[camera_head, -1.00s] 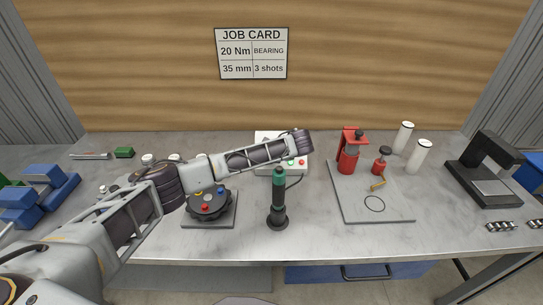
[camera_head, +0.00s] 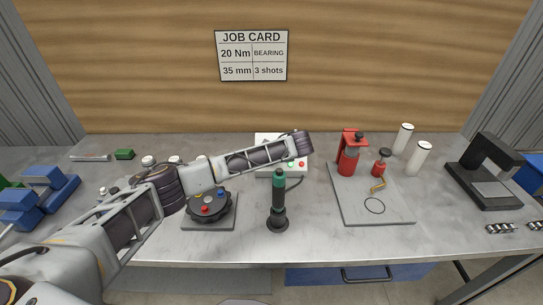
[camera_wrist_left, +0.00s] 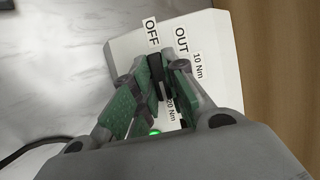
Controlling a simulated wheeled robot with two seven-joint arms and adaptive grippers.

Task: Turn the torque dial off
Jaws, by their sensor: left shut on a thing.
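A white control box (camera_head: 264,140) stands at the back middle of the bench, partly covered by my left arm. Its face fills the middle of the left wrist view (camera_wrist_left: 222,60), with the labels OFF, OUT, 10 Nm and 20 Nm. The dark torque dial (camera_wrist_left: 157,68) sits among these labels, mostly hidden by the fingers. My left gripper (camera_wrist_left: 162,72) is shut on the dial, with a green-padded finger on each side. Which label the dial points at cannot be told. A green light (camera_wrist_left: 154,132) shows on the box beside the fingers. My right gripper is not in view.
A dark green-banded tool (camera_head: 278,205) stands upright in front of the box, close below my forearm. A round dark fixture with coloured knobs (camera_head: 209,206) lies left of it. A grey mat (camera_head: 350,207) with red tools is at right. A cable runs from the box.

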